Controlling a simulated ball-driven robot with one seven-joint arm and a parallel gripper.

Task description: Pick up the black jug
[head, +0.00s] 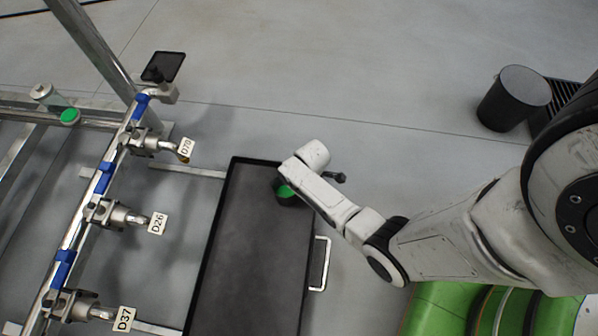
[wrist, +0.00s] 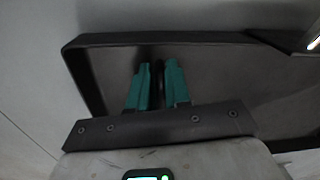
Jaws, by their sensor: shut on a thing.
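The fingers are shut on this dark thing over the tray.
A metal rail with blue bands and fittings tagged D70 (head: 186,148), D26 (head: 157,223) and D37 (head: 123,319) runs along the left. A dark bin (head: 507,104) stands at upper right. The tray has a metal side handle (head: 319,264). Open grey floor lies behind the tray.

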